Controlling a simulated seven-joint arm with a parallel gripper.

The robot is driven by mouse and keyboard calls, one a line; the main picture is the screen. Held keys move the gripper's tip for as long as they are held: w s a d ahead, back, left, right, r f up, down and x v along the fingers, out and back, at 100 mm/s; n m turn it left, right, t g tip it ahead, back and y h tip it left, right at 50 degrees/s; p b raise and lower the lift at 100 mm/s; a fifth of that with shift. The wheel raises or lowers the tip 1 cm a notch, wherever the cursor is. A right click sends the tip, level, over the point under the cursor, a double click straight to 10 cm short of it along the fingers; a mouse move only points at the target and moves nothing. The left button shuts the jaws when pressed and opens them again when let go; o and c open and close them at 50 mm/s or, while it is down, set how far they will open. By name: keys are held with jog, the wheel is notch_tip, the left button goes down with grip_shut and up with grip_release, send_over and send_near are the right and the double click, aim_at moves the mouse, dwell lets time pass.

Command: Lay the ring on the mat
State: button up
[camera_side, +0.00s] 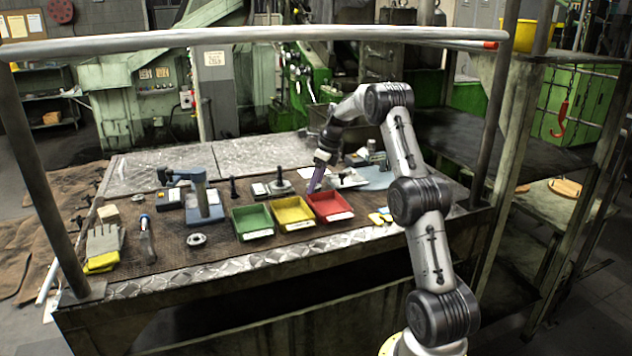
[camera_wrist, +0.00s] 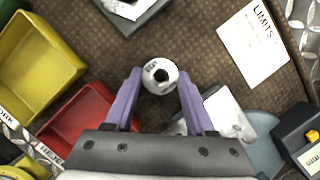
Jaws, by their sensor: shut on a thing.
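My gripper (camera_side: 313,188) has purple fingers and points down just behind the red tray in the side view. In the wrist view my gripper (camera_wrist: 159,80) is shut on the ring (camera_wrist: 151,85), a small white round piece with a dark centre hole and printed letters. The ring's height over the bench is hard to tell. In the side view the ring is too small or hidden to make out. A flat blue-grey mat (camera_side: 377,182) lies right of the gripper in the side view; a blue-grey rounded patch, probably the mat (camera_wrist: 262,150), shows at lower right in the wrist view.
Red (camera_side: 333,206), yellow (camera_side: 293,213) and green (camera_side: 252,221) trays stand along the front. A blue upright tool (camera_side: 204,200) and a round metal part (camera_side: 196,240) are farther left. A white LIMITS sheet (camera_wrist: 253,42) lies on the bench. A yellow-black block (camera_wrist: 300,135) stands at right.

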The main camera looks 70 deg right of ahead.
jog(key=o, duration=1.3)
jog(key=shift+c, duration=0.2)
jog(key=v, duration=1.3)
jog(key=shift+r, duration=0.2)
jog(key=shift+w, duration=0.15)
